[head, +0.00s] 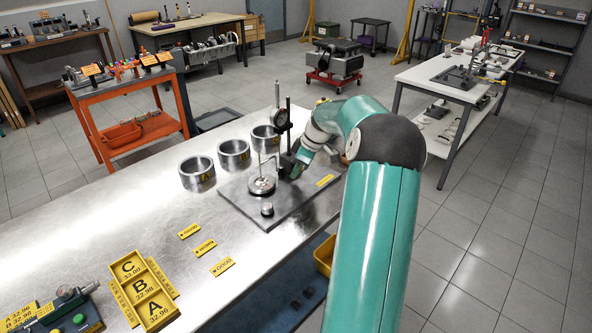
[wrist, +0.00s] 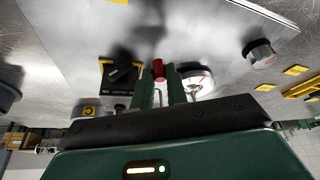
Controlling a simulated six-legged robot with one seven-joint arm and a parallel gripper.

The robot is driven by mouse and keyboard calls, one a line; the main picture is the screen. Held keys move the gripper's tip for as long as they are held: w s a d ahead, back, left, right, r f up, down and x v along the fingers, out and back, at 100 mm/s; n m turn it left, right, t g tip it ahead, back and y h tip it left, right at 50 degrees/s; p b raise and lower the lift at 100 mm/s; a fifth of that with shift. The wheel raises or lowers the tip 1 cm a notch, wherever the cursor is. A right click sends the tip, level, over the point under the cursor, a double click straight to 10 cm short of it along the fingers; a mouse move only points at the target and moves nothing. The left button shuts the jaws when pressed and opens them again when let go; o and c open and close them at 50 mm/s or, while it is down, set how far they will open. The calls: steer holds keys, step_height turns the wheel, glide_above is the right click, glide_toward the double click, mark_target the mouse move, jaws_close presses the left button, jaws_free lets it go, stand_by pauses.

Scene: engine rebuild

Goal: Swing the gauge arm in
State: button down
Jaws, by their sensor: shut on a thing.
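The gauge fixture stands on a grey plate (head: 243,205) on the steel bench, with a dark upright post (head: 289,112) and a round dial (head: 281,121). A thin bent rod rises over a round silver disc (head: 262,186), which also shows in the wrist view (wrist: 198,84). A small silver knob (head: 267,209) stands near the plate's front corner. My gripper (wrist: 159,80) is at the fixture, right of the disc in the head view. Its green fingers are shut on a red knob (wrist: 158,68). How this knob joins the gauge arm is hidden. A black block (wrist: 120,78) stands beside the fingers.
Three metal rings (head: 197,173) stand behind the plate. Several yellow tags (head: 205,247) and a yellow A-B-C tray (head: 142,291) lie on the front bench. An orange cart (head: 122,110) stands at left, a white table (head: 440,76) at right.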

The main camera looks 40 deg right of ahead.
steer(key=shift+d, duration=0.1)
steer(key=c, duration=1.4)
jaws_free()
steer(key=shift+r, duration=0.1)
steer(key=v, duration=1.3)
steer(key=shift+s+r, duration=0.25)
steer(key=shift+r, duration=0.05)
